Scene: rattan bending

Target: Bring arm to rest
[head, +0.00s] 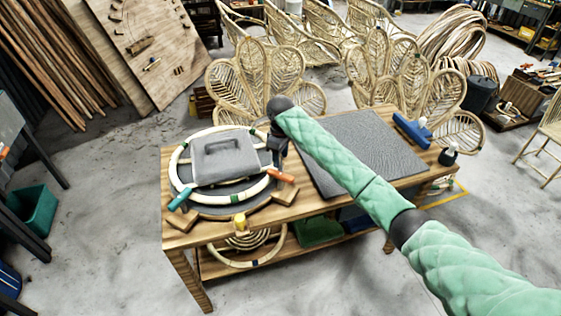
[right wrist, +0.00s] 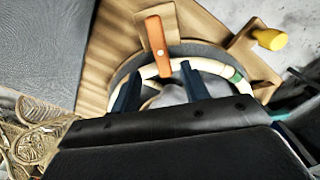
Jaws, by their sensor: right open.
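My right arm reaches in from the lower right over the wooden workbench (head: 180,242). My right gripper (head: 278,143) hangs at the right edge of a round bending form with a pale rattan ring (head: 175,170). In the right wrist view its two dark fingers (right wrist: 160,88) are apart, with the ring (right wrist: 215,65) and an orange-handled clamp (right wrist: 157,45) ahead of them. I see nothing held between the fingers; whether they touch the ring is unclear. A grey weight with a handle (head: 225,160) lies on the form. My left gripper is out of view.
A teal-handled clamp (head: 180,198) and a yellow-handled clamp (head: 239,222) sit at the form's edge. A dark grey mat (head: 365,135) lies bare to the right, partly behind my arm.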

